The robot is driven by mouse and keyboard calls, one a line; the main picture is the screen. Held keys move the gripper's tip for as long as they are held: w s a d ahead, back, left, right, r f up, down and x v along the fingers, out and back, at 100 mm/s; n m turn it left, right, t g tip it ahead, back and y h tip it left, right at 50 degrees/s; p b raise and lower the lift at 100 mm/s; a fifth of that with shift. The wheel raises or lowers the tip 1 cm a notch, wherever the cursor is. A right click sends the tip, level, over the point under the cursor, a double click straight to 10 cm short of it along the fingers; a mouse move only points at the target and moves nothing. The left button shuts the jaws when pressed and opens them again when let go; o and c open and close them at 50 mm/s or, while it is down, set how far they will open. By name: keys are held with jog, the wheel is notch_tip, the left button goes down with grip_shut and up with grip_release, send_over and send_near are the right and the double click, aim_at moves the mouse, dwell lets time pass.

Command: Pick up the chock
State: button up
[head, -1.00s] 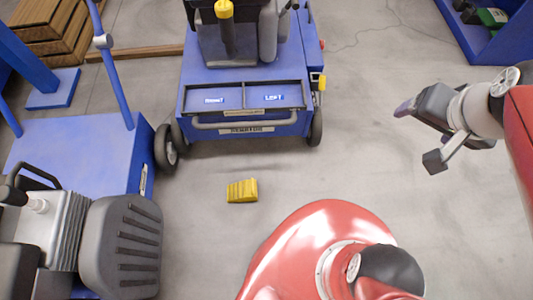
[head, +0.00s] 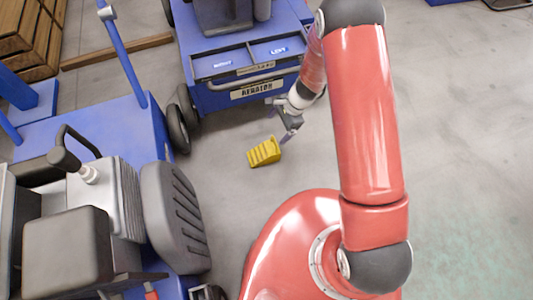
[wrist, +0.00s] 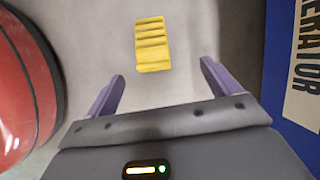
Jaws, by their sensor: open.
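The yellow ribbed chock (head: 264,152) lies on the grey floor in front of the blue cart in the head view. In the wrist view the chock (wrist: 153,45) shows ahead of and between the two purple fingers, with a gap before it. My gripper (wrist: 160,83) is open and empty.
The blue cart (head: 225,99) with a label plate and wheels stands close behind the chock. A blue trolley (head: 90,130) carrying a grey machine (head: 95,225) stands to the left. Wooden crates (head: 30,45) are at the far left. The floor at right is clear.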

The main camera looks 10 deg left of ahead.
aim_at(267, 148)
jog(key=shift+m, duration=0.6)
jog(key=x, duration=0.4)
jog(key=d+b+x, duration=0.1)
jog(key=x, duration=0.4)
jog(key=s+x, duration=0.1)
jog(key=x, duration=0.3)
jog(key=shift+d+f+b, duration=0.25)
jog(key=shift+f+b, duration=0.1)
jog(key=shift+f, duration=0.1)
jog(key=c, duration=1.4)
jog(key=shift+c, duration=0.4)
jog(key=shift+r, duration=0.15)
